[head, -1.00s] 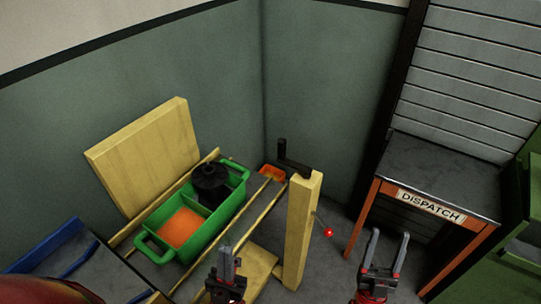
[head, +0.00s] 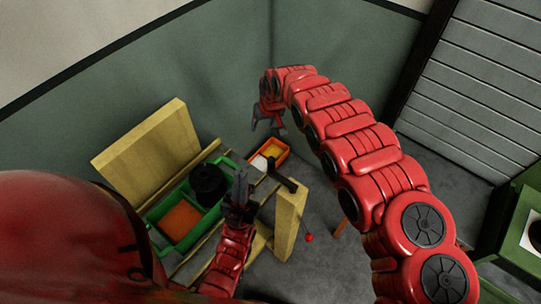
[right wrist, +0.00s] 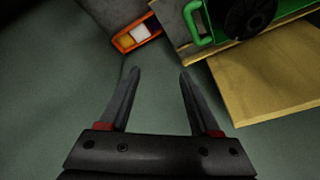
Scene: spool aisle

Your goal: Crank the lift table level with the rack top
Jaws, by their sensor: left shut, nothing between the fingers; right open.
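A pale wooden rack (head: 285,205) stands below the middle of the head view. On the top of its near post is a black handle (head: 283,178), and a thin rod with a red knob (head: 309,237) sticks out at its side. I cannot tell clearly which part is the lift table. My left gripper (head: 240,182) is shut and empty, held close to the left of the black handle; contact cannot be told. My right gripper (head: 269,124) is open and empty, beyond the rack near the wall corner. Its spread fingers (right wrist: 158,76) show in the right wrist view.
A green tray (head: 153,223) holding a black spool (head: 208,184) and an orange block (head: 181,220) lies along the rack. An orange bin (head: 283,154) is behind. A wooden board (head: 150,150) leans at left. A green cabinet (head: 505,220) stands right.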

